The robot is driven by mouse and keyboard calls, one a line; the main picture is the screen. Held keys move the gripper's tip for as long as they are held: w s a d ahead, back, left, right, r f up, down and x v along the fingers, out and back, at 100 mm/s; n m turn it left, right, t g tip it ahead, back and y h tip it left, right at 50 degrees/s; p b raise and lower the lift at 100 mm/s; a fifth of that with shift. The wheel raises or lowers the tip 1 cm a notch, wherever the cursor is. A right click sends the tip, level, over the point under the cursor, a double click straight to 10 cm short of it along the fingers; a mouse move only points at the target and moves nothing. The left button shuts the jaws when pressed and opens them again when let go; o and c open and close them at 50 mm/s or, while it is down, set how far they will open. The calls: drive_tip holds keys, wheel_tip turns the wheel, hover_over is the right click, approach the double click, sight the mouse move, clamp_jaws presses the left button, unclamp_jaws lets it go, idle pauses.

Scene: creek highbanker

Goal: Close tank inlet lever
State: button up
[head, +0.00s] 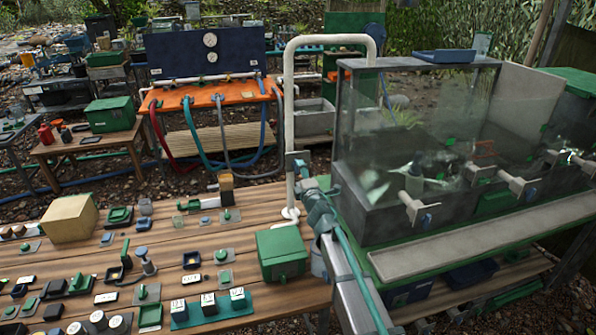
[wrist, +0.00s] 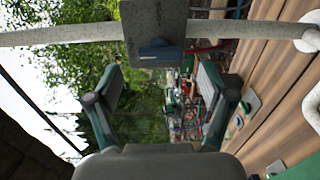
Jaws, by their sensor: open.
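A white pipe (head: 288,100) rises from the wooden bench and arches over into the glass-walled tank (head: 385,140). A grey valve block (wrist: 150,18) sits on this pipe (wrist: 60,36); in the wrist view a blue lever (wrist: 160,50) shows on its side. In the head view the valve block (head: 296,157) is small and its lever is hard to make out. My gripper (wrist: 163,78) is open and empty. Its two fingers stand apart, with the lever just beyond and between them, not gripped. In the head view my gripper (head: 306,180) is close beside the pipe, below the valve.
The bench (head: 215,250) left of the pipe holds many small switches and levers. A green box (head: 281,254) stands near the pipe's foot. The tank's front carries several white outlet valves (head: 418,208) above a pale ledge (head: 470,232). An orange table (head: 215,94) with hoses stands behind.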

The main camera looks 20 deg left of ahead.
drive_tip(key=v, duration=0.7)
drive_tip(key=shift+s+d, duration=0.25)
drive_tip(key=v, duration=1.2)
